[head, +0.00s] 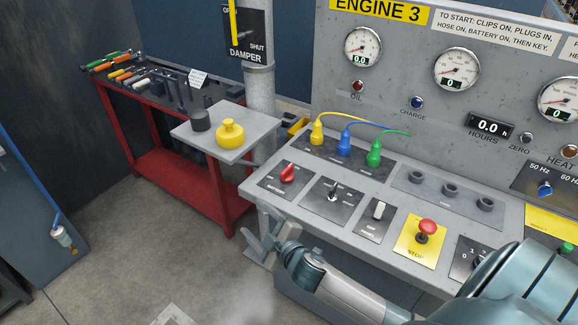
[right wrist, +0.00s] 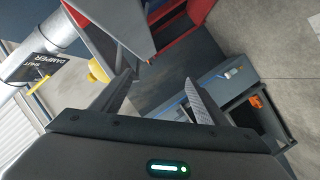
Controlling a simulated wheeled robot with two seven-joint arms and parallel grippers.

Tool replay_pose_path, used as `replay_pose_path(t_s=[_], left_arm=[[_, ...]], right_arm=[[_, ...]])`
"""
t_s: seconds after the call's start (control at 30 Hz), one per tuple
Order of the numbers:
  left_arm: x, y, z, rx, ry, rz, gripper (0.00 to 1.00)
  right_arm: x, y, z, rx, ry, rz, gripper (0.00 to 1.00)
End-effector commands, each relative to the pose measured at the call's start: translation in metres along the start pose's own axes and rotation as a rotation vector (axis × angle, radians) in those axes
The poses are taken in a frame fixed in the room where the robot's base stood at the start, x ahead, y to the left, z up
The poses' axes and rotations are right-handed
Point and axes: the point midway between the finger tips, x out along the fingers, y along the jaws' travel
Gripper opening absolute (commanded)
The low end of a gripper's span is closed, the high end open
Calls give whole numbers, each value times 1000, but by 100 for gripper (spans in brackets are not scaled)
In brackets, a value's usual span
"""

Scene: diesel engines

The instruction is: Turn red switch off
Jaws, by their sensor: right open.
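The red switch (head: 289,173) is a small red rotary knob on a dark plate marked BATTERY, at the left end of the sloping grey console (head: 395,153). Its handle slants up to the right; I cannot read its setting marks. My right gripper (head: 264,238) hangs in front of the console's left front edge, below the red switch and apart from it. In the right wrist view its two fingers (right wrist: 158,86) are spread with nothing between them. The red switch does not show in that view. My left gripper is not in view.
Beside the red switch are a selector knob (head: 333,196), a white rocker (head: 379,210) and a red stop button (head: 427,228). Yellow, blue and green plugs (head: 344,146) stand behind. A shelf holds a yellow weight (head: 230,134). A red tool bench (head: 187,172) stands left.

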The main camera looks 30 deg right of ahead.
Motion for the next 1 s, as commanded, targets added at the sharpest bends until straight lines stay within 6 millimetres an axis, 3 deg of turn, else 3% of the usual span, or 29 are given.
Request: replay_pose_path(t_s=[0.03, 0.1, 0.2, 0.3, 0.4, 0.47, 0.57, 0.73, 0.9, 1.0], left_arm=[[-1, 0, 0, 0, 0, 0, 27], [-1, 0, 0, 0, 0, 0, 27], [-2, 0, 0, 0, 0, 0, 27], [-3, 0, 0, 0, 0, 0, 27], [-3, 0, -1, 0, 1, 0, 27], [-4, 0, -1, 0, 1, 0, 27], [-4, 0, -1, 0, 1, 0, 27], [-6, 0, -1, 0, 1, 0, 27], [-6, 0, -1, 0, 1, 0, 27], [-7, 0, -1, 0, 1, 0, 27]], right_arm=[[13, 27, -31, -87, 110, 39, 67], [22, 55, -75, -216, 268, 81, 67], [26, 84, -136, -428, 495, 120, 67], [19, 98, -183, -657, 704, 127, 67], [9, 101, -211, -899, 884, 98, 67], [3, 102, -217, -1049, 974, 63, 67], [-4, 103, -211, -1306, 1089, -30, 67], [-6, 130, -159, -1734, 1163, -283, 67], [-10, 194, -86, -2062, 1075, -617, 67], [-18, 235, -50, -2175, 987, -793, 67]])
